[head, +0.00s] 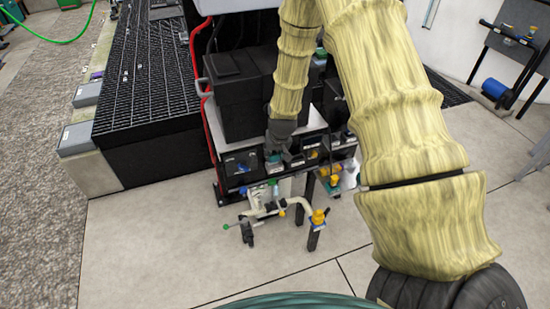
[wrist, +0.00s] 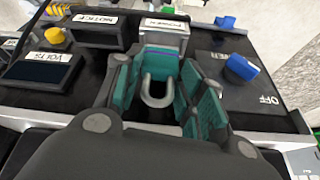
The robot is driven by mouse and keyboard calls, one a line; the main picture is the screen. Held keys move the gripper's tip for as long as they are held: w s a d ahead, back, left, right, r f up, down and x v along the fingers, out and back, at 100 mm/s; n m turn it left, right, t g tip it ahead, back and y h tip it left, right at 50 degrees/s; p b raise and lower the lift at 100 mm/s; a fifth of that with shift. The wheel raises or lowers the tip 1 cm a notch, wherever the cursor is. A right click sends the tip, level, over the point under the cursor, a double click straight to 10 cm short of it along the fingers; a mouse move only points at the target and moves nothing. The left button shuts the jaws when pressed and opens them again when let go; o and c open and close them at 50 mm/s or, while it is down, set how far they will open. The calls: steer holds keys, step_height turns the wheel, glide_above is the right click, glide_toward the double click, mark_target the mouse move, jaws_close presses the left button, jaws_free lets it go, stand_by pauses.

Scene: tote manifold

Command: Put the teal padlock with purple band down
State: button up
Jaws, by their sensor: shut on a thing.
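The teal padlock with purple band (wrist: 162,50) is between the fingers of my gripper (wrist: 160,85) in the wrist view. Its grey U-shaped shackle (wrist: 157,92) points back toward the wrist camera, and its body is partly hidden by the teal finger pads. My gripper is shut on it. In the head view my gripper (head: 277,155) is over the dark control panel at the front of the manifold stand, and the padlock is too small there to make out clearly. I cannot tell whether the padlock touches the panel.
A blue knob (wrist: 241,68) marked OFF is right of my gripper. A VOLTS display (wrist: 42,72), a yellow knob (wrist: 55,35) and a NOTICE label (wrist: 95,31) are to the left. Pipes with a yellow-topped valve (head: 318,218) stand below the panel. A black tote (head: 240,95) is behind it.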

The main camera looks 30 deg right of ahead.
mark_target(275, 159)
steer(key=shift+f+p, duration=0.4)
steer(key=shift+f, duration=1.25)
steer(key=shift+f, duration=0.15)
steer(key=o, duration=1.1)
steer(key=shift+c, duration=0.2)
